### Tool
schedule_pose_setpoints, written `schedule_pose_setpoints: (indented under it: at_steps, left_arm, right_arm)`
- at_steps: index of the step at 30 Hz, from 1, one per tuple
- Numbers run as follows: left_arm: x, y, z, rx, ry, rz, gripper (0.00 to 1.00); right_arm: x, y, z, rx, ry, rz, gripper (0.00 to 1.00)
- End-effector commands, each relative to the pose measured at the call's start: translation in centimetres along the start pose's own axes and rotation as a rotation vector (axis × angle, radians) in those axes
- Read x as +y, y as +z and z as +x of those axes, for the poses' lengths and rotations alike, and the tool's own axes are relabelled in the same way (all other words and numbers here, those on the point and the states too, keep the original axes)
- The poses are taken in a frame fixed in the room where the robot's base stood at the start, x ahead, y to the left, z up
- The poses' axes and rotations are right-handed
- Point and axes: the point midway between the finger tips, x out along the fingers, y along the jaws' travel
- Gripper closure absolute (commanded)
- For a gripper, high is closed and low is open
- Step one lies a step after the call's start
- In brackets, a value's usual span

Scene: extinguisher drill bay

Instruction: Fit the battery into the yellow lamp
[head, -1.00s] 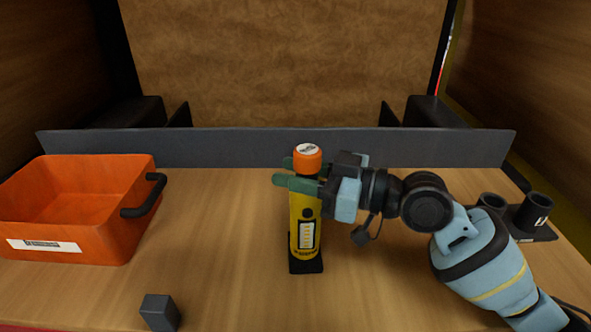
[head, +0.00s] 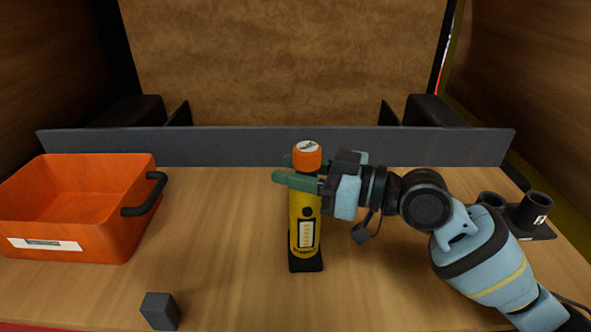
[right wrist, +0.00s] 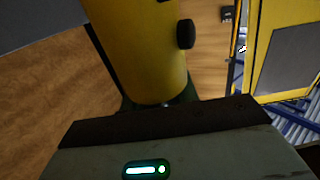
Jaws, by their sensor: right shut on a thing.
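The yellow lamp (head: 304,236), a cylinder with an orange cap (head: 308,156) and a pale label panel, stands upright in a small black base (head: 306,265) on the table. My right gripper (head: 297,182) reaches in from the right, its green fingers shut around the lamp just below the cap. In the right wrist view the yellow body (right wrist: 140,50) with a black knob (right wrist: 186,34) fills the upper middle. No thing is clearly recognisable as the battery; a small dark grey block (head: 160,311) lies at the front left. My left gripper is not in view.
An orange tub (head: 85,240) with a black handle stands at the left. A black holder with two cups (head: 536,212) is at the right, behind my right arm. A low grey wall (head: 200,147) closes the back. The table between tub and lamp is clear.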

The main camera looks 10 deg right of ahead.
Motion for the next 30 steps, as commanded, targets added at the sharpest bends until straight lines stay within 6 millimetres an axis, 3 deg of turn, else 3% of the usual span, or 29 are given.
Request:
schedule_pose_setpoints:
  at_steps: [14,15,20,30]
  left_arm:
    - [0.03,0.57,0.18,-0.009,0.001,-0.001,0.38]
    - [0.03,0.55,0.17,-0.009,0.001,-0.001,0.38]
    - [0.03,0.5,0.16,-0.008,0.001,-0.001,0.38]
    - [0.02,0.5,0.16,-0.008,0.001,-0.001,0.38]
  right_arm:
    - [0.01,0.62,0.0,0.001,0.0,0.0,0.96]
    - [0.0,0.6,-0.01,0.001,0.0,0.0,0.67]
    - [-0.02,0.62,0.0,-0.001,0.0,0.0,0.46]
    - [0.0,0.63,0.0,-0.001,0.0,0.001,0.44]
